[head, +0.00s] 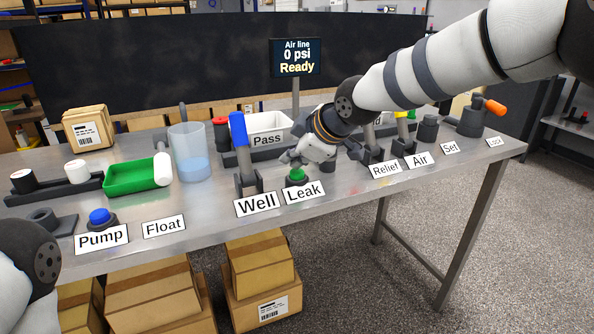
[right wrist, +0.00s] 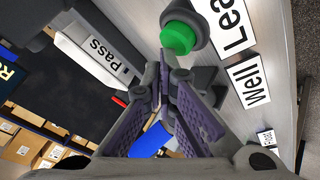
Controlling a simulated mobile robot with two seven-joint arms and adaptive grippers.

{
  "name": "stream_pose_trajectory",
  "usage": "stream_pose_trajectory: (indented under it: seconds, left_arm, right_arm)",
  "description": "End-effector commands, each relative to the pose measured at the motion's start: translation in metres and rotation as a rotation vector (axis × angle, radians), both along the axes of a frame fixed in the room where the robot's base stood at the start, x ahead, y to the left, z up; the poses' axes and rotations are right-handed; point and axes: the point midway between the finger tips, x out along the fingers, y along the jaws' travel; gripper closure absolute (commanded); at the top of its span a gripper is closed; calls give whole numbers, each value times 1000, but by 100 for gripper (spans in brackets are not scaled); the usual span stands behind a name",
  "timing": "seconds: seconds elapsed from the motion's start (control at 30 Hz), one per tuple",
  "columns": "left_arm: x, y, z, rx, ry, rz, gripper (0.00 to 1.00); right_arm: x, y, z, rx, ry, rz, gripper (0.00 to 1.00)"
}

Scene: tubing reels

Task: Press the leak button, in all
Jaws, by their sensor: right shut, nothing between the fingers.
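The green leak button (head: 297,174) sits in a dark base behind the "Leak" label (head: 303,193) on the metal bench. It also shows in the right wrist view (right wrist: 178,38), with its green cap uncovered. My right gripper (head: 288,158) is shut and empty, just above and behind the button in the head view. In the right wrist view its closed fingertips (right wrist: 163,66) lie close to the cap; I cannot tell if they touch it. My left gripper is out of view; only part of my left arm shows at the lower left.
The blue-handled Well lever (head: 240,135) stands left of the button. A white Pass bin (head: 266,122) is behind. The Relief and Air valves stand to the right, partly behind my right arm. The screen (head: 296,57) reads "Air line 0 psi Ready". The blue Pump button (head: 99,215) is far left.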

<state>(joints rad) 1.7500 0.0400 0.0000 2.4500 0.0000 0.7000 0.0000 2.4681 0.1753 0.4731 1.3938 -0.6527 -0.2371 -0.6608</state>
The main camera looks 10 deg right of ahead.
Motion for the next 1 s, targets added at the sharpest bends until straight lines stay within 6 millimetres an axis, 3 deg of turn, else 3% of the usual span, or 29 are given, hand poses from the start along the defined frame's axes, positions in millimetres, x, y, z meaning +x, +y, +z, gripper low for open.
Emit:
stream_pose_trajectory:
  seconds: [1.0]
  left_arm:
    - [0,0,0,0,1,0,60]
  right_arm:
    - [0,0,-11,-1,3,0,100]
